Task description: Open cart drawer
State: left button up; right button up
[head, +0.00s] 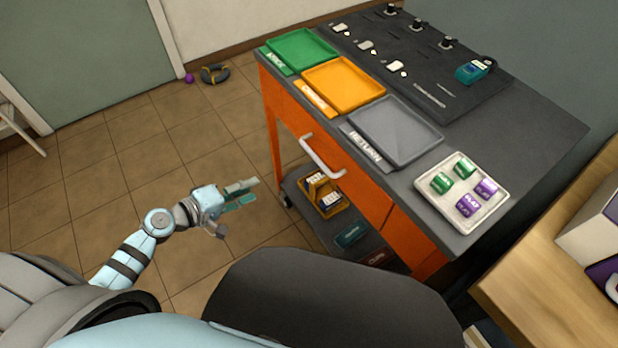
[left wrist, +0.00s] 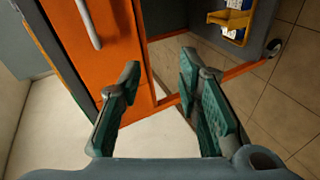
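The orange cart (head: 288,105) with a dark grey top stands right of the middle in the head view. Its drawer front carries a pale bar handle (head: 322,156), and the drawer looks shut. The handle also shows at the upper left of the left wrist view (left wrist: 88,22). My left gripper (head: 243,194) is left of the cart, apart from the handle and lower than the cart top. In the left wrist view its green-padded fingers (left wrist: 165,100) are spread with nothing between them. My right gripper is in neither view.
A lower shelf holds a yellow holder (head: 322,194). A wooden table (head: 545,285) stands at right.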

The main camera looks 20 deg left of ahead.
aim_at(313, 153)
pick_arm(q)
jog(key=w+d+r+h, duration=0.3)
jog(key=d+r+h, duration=0.1)
jog(key=d+r, duration=0.25)
jog(key=shift+t+y, duration=0.3)
jog(key=b+x, duration=0.1)
jog(key=x, duration=1.1)
grip_shut()
jog(key=shift+a, duration=0.1)
